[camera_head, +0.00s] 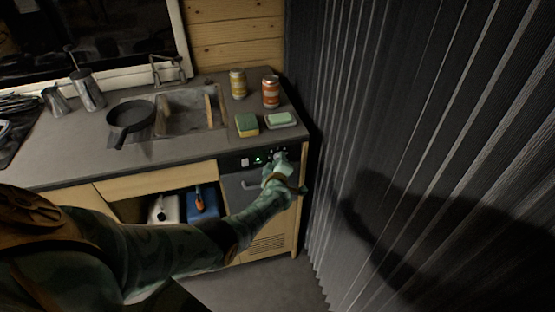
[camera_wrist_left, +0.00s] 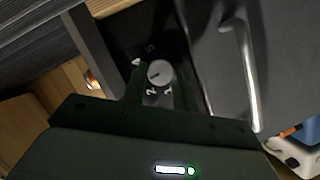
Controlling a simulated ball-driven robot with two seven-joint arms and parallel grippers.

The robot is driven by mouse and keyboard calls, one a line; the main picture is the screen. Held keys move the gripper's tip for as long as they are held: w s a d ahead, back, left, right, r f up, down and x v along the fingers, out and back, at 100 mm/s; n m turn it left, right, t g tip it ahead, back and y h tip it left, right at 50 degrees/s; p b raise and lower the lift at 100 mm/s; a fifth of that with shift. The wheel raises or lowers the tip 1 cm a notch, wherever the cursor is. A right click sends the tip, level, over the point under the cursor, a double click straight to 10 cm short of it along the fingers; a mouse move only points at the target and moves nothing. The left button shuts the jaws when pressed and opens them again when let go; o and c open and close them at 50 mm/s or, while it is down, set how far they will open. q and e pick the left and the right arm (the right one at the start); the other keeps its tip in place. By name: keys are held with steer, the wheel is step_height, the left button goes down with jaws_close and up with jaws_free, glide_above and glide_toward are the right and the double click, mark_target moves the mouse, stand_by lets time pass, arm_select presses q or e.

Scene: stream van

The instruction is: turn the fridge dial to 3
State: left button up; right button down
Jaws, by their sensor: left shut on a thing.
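The fridge (camera_head: 238,186) is a dark-fronted unit under the right end of the counter, with a control strip along its top. My left gripper (camera_head: 279,158) is at the right part of that strip and hides the dial in the head view. In the left wrist view the fridge dial (camera_wrist_left: 158,72) is a small round grey knob with a dark pointer mark and pale numerals around it. The left gripper is shut on the dial. I cannot clearly read which number the pointer meets. My right gripper is not in view.
The fridge handle (camera_wrist_left: 246,75) runs beside the dial. On the counter above are a sponge (camera_head: 247,124), a soap dish (camera_head: 281,120), two cans, a sink and a black pan (camera_head: 130,117). A pleated curtain (camera_head: 400,120) hangs close on the right.

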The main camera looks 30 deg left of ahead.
arm_select(q)
steer(key=shift+d+f+m, duration=0.1)
steer(key=shift+f+m, duration=0.05)
steer(key=shift+m, duration=0.15)
steer(key=shift+s, duration=0.1)
steer(key=o, duration=1)
steer(key=shift+c, duration=0.2)
steer(key=shift+p, duration=0.3)
steer(key=p+v, duration=1.2)
steer(key=v, duration=0.4)
steer(key=shift+r, duration=0.2)
